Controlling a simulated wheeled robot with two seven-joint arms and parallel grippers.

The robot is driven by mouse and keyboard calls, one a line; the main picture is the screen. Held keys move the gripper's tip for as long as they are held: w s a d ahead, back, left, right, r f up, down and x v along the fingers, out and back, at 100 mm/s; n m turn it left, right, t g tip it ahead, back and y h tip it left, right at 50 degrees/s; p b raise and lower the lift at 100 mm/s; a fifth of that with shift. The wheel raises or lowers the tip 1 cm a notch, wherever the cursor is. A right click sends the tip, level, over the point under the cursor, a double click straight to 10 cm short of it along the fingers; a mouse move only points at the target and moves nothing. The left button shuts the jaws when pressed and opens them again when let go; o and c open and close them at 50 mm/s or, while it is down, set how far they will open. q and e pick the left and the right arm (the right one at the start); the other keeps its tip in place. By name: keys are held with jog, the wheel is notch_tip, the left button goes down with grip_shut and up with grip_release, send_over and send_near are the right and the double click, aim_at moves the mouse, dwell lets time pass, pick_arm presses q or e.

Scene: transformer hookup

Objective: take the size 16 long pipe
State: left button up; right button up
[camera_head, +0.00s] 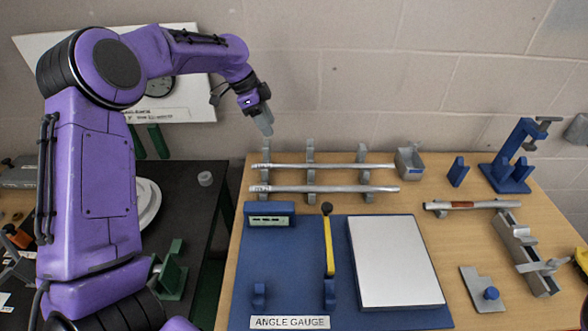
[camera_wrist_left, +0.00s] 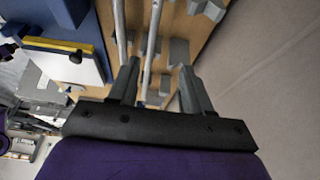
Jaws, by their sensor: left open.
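Two long grey pipes lie across the upright holders of a rack at the back of the wooden bench: a rear pipe (camera_head: 335,166) and a front pipe (camera_head: 335,189). Small labels sit at their left ends; I cannot read a size on either. My left gripper (camera_head: 265,122) is open and empty, pointing down, above and behind the rack's left end. In the left wrist view, its two fingers (camera_wrist_left: 157,75) are apart, with the rear pipe (camera_wrist_left: 151,45) seen between them and the front pipe (camera_wrist_left: 120,30) further left. No contact shows. My right gripper is not in view.
A blue angle gauge board (camera_head: 285,285) with a white plate (camera_head: 395,262) lies in front of the rack. A blue stand (camera_head: 513,160) and a shorter pipe (camera_head: 472,205) are on the right.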

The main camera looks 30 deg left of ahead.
pick_arm(q)
notch_tip(320, 180, down, 3)
jog(key=s+b, duration=0.1)
jog(key=b, duration=0.2)
send_near(287, 165)
jog(key=f, duration=0.1)
jog(key=w+f, duration=0.1)
jog(key=shift+a+f+p, duration=0.3)
jog(key=shift+f+p, duration=0.05)
jog(key=shift+p, duration=0.05)
jog(key=d+f+p, duration=0.1)
jog(key=d+f, duration=0.1)
jog(key=shift+w+d+f+p, duration=0.1)
jog(key=shift+d+f+p, duration=0.05)
jog(key=shift+f+p, duration=0.25)
jog(key=shift+x, duration=1.2)
grip_shut()
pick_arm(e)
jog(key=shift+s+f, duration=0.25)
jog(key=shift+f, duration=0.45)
